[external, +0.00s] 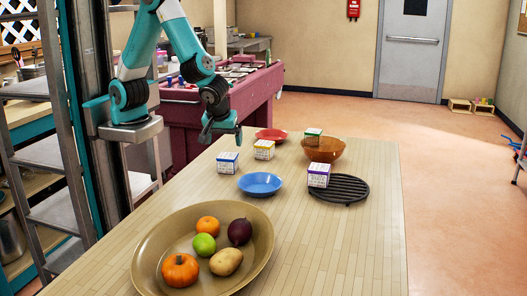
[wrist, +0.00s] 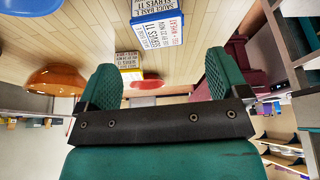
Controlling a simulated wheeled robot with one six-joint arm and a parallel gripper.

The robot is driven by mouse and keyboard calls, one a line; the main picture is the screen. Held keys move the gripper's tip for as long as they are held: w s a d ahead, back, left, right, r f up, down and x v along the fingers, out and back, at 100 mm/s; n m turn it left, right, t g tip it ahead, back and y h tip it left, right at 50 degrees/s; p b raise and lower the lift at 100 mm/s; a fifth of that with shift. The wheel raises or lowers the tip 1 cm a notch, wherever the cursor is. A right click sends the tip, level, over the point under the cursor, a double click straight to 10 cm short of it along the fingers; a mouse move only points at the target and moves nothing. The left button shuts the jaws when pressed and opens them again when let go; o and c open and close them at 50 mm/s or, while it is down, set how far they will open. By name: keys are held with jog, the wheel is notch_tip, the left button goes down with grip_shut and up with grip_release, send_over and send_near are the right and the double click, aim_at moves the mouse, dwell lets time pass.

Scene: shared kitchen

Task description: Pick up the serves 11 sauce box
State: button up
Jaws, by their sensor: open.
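Several small printed boxes stand on the wooden table. The blue-edged box (external: 228,163) is the leftmost in the external view. In the wrist view it is cut by the top edge (wrist: 160,22), and its print seems to read "sauce base serves 11". A yellow-edged box (external: 264,150) stands behind it to the right and also shows in the wrist view (wrist: 129,66), its print too small to read surely. A green-edged box (external: 313,136) and a purple-edged box (external: 318,175) stand further right. My gripper (external: 221,136) is open and empty, above the table's far left part, apart from the boxes.
A blue plate (external: 260,184) lies in front of the boxes, a red plate (external: 271,135) behind. A black grill plate (external: 350,190) lies right. A large brown platter (external: 150,262) with produce fills the front left.

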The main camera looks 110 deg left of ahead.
aim_at(227, 156)
jog(key=p+x, duration=0.2)
jog(key=x, duration=0.8)
jog(key=shift+a+f, duration=0.1)
jog(key=shift+f, duration=0.05)
jog(key=shift+c, duration=0.2)
jog(key=c, duration=1)
